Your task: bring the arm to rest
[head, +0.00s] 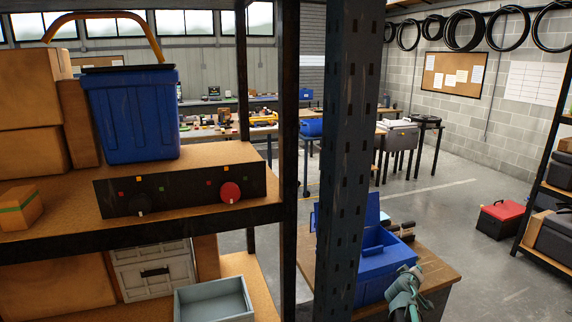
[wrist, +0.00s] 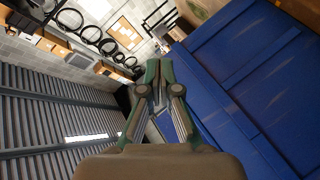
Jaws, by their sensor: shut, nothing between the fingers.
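My gripper (wrist: 158,68) shows in the wrist view with its green and grey fingers closed together and nothing between them. In the head view a teal and grey part of my arm (head: 405,290) shows at the bottom, right of the dark post and in front of the open blue box (head: 388,258). I cannot make out the fingertips there. A large blue surface (wrist: 250,75) fills the right of the wrist view, beside the fingers; a gap to it cannot be judged.
A shelf rack with a dark upright post (head: 345,150) stands close at the left and centre. It holds a blue bin (head: 130,115), cardboard boxes (head: 25,130) and a dark control panel (head: 180,190). A red-lidded toolbox (head: 500,215) stands on the floor at right; floor between is open.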

